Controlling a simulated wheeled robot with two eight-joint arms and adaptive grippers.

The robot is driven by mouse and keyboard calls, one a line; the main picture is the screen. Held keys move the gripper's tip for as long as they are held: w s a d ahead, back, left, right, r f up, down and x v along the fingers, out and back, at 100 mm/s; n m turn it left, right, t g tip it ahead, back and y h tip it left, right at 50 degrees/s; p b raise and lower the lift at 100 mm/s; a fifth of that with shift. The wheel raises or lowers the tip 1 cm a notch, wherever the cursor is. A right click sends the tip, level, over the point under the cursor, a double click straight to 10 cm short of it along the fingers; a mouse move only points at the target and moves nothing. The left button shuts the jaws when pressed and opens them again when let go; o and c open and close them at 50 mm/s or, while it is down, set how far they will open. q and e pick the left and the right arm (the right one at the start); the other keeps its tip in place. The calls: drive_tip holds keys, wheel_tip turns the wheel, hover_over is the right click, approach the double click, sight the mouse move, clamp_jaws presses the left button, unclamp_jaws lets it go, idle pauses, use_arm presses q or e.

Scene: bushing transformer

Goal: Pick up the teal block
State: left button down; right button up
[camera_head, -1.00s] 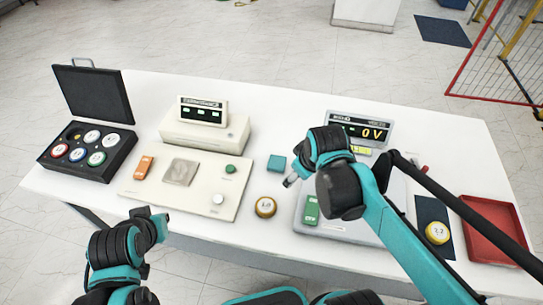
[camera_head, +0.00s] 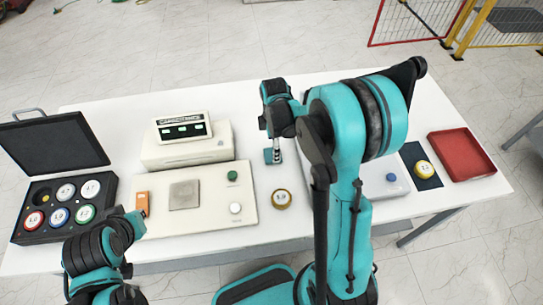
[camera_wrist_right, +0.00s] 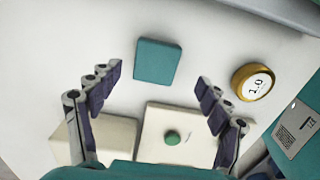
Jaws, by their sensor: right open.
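The teal block (camera_wrist_right: 157,62) lies flat on the white table, seen from above in the right wrist view. My right gripper (camera_wrist_right: 159,80) is open above the table. Its two fingers stand to either side of the block's line, with the block just beyond the fingertips and nothing held. In the head view the block (camera_head: 268,156) shows only partly beside the right gripper (camera_head: 273,153), whose arm covers much of that area. My left gripper (camera_head: 136,222) is low at the left, near the beige panel; its jaw opening is unclear.
A brass weight (camera_head: 281,199) stands close to the block. The beige panel (camera_head: 215,217) with an orange switch and green button lies to the left, with a display unit (camera_head: 185,140) behind. A case of weights (camera_head: 60,212) is far left, a red tray (camera_head: 461,154) far right.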

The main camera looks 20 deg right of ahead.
drive_tip(key=f, duration=0.1)
drive_tip(key=f+b, duration=0.1)
drive_tip(key=f, duration=0.3)
drive_tip(key=shift+w+f, duration=0.15)
drive_tip(key=shift+w, duration=0.2)
drive_tip(key=c, duration=1.3)
